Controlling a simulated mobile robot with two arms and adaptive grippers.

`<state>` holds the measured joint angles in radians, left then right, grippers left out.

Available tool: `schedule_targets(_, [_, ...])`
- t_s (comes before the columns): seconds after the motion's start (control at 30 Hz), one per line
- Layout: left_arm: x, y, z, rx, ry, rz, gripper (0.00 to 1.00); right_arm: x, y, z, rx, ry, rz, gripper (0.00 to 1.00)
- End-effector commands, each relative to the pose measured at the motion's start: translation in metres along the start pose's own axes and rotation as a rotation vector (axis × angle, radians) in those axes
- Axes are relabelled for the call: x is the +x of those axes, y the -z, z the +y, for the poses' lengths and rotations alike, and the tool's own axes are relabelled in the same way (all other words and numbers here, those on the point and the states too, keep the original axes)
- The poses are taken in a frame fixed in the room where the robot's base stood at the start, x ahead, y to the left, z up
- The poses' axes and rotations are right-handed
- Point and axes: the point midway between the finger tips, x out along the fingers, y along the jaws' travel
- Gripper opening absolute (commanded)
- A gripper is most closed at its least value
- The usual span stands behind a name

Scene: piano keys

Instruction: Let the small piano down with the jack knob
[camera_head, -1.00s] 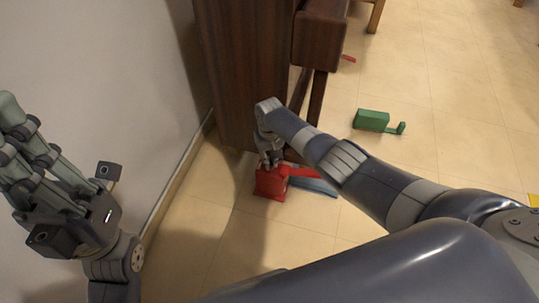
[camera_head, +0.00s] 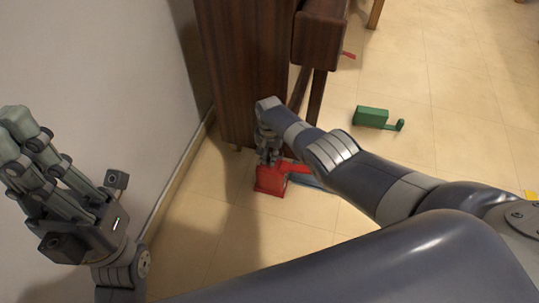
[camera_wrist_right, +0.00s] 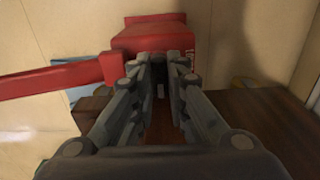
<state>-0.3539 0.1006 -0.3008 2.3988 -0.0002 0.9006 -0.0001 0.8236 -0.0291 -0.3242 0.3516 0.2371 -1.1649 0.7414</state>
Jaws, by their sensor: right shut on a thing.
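The small piano (camera_head: 240,70) is a dark brown upright body beside the wall. A red jack (camera_head: 270,180) stands on the floor at its foot, and its red lever points right. The jack also shows at the top of the right wrist view (camera_wrist_right: 155,38), with the lever to the left. My right gripper (camera_head: 267,158) points down at the jack, close against it. Its fingers are shut on the jack knob, which they mostly hide in the right wrist view. My left gripper (camera_head: 12,135) is open and empty by the wall, away from the piano.
A green jack-like box with a lever (camera_head: 370,117) lies on the tiled floor to the right. A blue flat thing (camera_head: 310,183) is partly hidden behind the red jack and my right arm. The wall (camera_head: 110,60) closes off the left. Floor to the right is mostly clear.

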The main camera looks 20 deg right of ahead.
Motion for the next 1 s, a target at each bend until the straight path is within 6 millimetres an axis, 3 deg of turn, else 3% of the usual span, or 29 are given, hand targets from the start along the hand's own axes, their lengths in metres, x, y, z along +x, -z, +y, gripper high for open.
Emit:
schedule_targets(0.5, [0.0017, 0.0006, 0.0000, 0.000, -0.002, 0.006, 0.00, -0.0013, 0.0022, -0.0008, 0.020, 0.003, 0.005, 0.00])
schedule_targets(0.53, [0.0017, 0.0006, 0.0000, 0.001, -0.002, 0.006, 0.00, -0.0013, 0.0022, -0.0008, 0.020, 0.003, 0.005, 0.21])
schedule_targets(0.6, [0.0018, 0.0006, 0.0000, 0.001, -0.002, 0.006, 0.00, -0.0012, 0.0021, -0.0008, 0.020, 0.003, 0.005, 0.34])
schedule_targets(1.0, [0.0023, 0.0017, -0.0008, 0.003, 0.001, 0.007, 0.00, -0.0017, 0.0010, -0.0004, 0.017, 0.001, 0.002, 0.34])
